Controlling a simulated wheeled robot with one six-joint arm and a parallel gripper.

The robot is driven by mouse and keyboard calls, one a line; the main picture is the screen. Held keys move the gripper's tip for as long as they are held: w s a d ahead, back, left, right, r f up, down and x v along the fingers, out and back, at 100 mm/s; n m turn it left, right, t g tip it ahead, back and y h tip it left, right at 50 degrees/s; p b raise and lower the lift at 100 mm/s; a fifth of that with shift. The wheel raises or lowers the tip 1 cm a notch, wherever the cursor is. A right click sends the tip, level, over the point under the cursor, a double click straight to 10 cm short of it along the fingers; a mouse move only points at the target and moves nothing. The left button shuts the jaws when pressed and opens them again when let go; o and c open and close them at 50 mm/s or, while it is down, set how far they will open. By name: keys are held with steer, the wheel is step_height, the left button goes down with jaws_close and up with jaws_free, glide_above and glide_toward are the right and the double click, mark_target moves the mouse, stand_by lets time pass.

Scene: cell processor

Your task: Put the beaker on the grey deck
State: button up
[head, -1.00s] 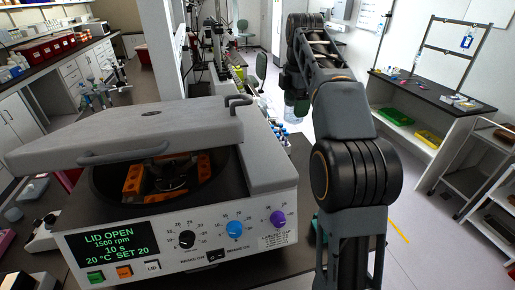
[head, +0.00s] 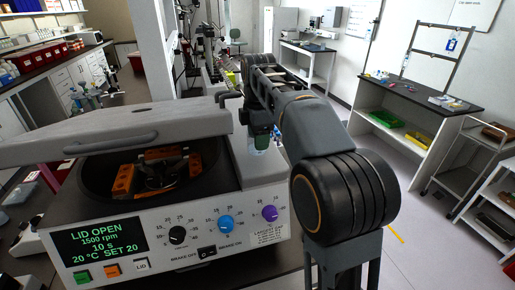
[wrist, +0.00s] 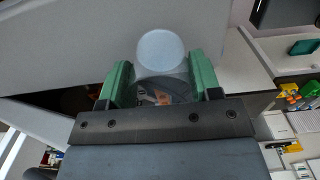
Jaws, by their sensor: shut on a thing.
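A clear glass beaker (head: 261,142) is held upright by my gripper (head: 262,130), whose green fingers close around it. In the wrist view the beaker (wrist: 160,50) sits between the two green fingers of my gripper (wrist: 157,85). The grey deck (head: 255,172) is the flat top of the centrifuge to the right of its raised lid. In the head view the beaker overlaps the deck's right side. I cannot tell its exact height above the deck.
The centrifuge lid (head: 130,135) stands open just left of my gripper. Orange rotor buckets (head: 125,180) show in the bowl. The control panel (head: 170,240) reads LID OPEN. A side bench (head: 425,92) with trays stands at the right, with open floor before it.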

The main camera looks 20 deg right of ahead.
step_height(320, 180, down, 2)
steer(key=shift+w+d+b, duration=0.1)
steer(key=shift+b, duration=0.45)
steer(key=shift+r, duration=0.2)
steer(key=shift+f, duration=0.1)
steer(key=o, duration=1.3)
